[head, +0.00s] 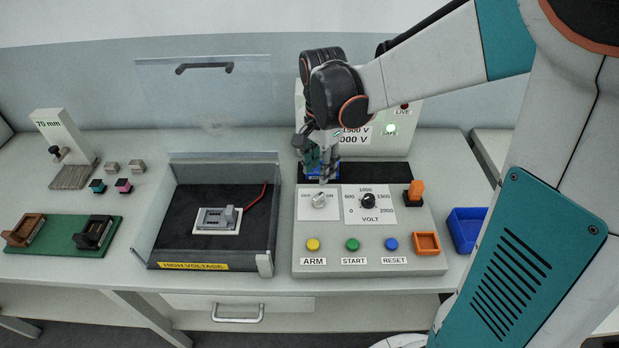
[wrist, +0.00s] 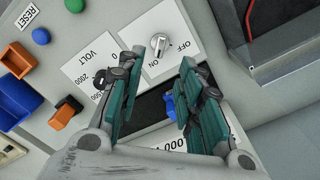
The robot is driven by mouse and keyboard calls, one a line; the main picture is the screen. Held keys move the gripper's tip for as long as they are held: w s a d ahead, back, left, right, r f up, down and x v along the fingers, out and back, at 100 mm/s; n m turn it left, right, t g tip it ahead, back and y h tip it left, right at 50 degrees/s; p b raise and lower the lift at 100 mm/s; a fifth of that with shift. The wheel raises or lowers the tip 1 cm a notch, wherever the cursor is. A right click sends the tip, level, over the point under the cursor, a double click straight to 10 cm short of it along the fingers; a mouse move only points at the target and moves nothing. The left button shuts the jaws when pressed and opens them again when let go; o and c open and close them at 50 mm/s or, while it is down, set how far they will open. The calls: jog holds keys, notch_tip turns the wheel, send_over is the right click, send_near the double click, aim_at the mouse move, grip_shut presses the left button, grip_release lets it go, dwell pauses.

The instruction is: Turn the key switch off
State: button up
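The key switch (head: 319,200) is a pale grey knob on a white plate on the sloped control panel. It also shows in the wrist view (wrist: 157,44), just beyond my fingertips, near the OFF and ON labels. I cannot tell clearly which label its handle points to. My gripper (head: 325,178) is above and behind the switch, pointing down. In the wrist view my gripper (wrist: 173,62) has its two teal-padded fingers apart, with nothing held between them. I see no contact with the switch.
Right of the switch are the black VOLT knob (head: 368,201) and an orange plug (head: 415,190). ARM, START and RESET buttons (head: 352,244) line the front. A blue object (wrist: 170,105) lies behind, partly hidden by my fingers. The open-lidded HIGH VOLTAGE box (head: 165,215) stands left.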

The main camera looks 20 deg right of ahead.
aim_at(318, 196)
notch_tip(318, 196, down, 10)
jog(key=b, duration=0.3)
grip_shut()
